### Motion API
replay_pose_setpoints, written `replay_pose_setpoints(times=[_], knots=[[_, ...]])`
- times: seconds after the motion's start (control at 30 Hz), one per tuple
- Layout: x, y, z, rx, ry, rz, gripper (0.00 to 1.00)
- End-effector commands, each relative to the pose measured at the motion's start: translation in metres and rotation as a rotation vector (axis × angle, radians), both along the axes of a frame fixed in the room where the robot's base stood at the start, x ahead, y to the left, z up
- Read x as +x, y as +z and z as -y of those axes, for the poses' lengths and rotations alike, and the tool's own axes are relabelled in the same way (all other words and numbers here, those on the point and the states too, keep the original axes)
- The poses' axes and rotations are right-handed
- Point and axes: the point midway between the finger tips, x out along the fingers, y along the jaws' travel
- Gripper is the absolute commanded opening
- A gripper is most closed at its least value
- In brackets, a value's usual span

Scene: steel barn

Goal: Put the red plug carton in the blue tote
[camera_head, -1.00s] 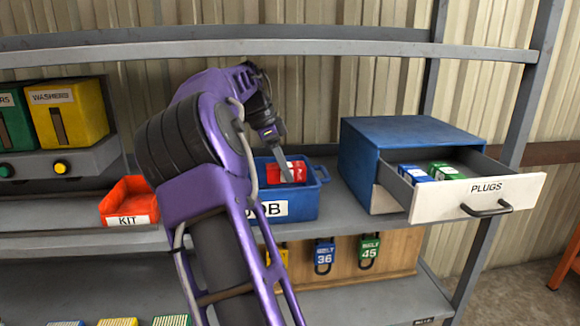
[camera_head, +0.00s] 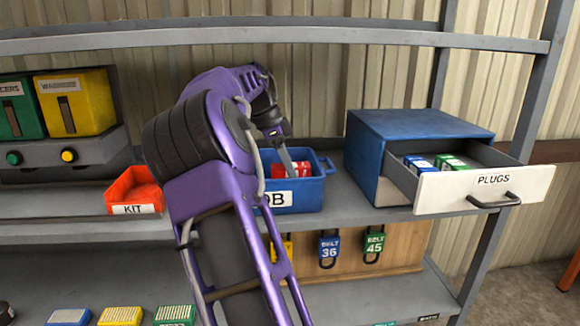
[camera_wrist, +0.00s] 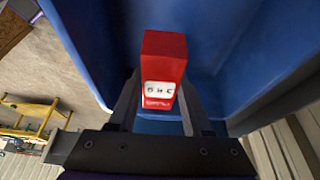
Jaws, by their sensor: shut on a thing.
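The red plug carton (camera_wrist: 164,62) is between the fingers of my gripper (camera_wrist: 160,118) in the wrist view, with its white label facing the camera. My gripper is shut on it. The carton also shows in the head view (camera_head: 291,170), inside the outline of the blue tote (camera_head: 317,190). The tote's blue walls (camera_wrist: 95,45) surround the carton in the wrist view. I cannot tell whether the carton touches the tote floor. My gripper (camera_head: 288,166) reaches down into the tote from above. My arm hides the left part of the tote and its label.
To the right, a blue cabinet has its PLUGS drawer (camera_head: 480,188) pulled open, with blue and green cartons (camera_head: 440,162) inside. An orange KIT bin (camera_head: 134,192) stands left of my arm. A shelf beam (camera_head: 300,36) crosses above. Padlocks (camera_head: 329,248) hang below.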

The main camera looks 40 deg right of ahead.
Motion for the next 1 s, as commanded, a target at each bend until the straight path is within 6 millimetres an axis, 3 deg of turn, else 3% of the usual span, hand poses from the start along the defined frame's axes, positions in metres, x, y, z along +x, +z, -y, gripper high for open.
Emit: replay_pose_setpoints(times=[0.03, 0.2, 0.53, 0.7, 1.0], knots=[[0.0, 0.001, 0.0, 0.0, 0.0, 0.0, 0.53], [0.0, 0.001, 0.0, 0.0, 0.0, 0.0, 0.79], [0.0, 0.005, 0.0, 0.0, 0.0, 0.001, 0.79], [0.003, 0.03, -0.004, -0.001, 0.001, 0.002, 0.79], [0.041, 0.025, -0.066, 0.0, 0.004, -0.002, 0.79]])
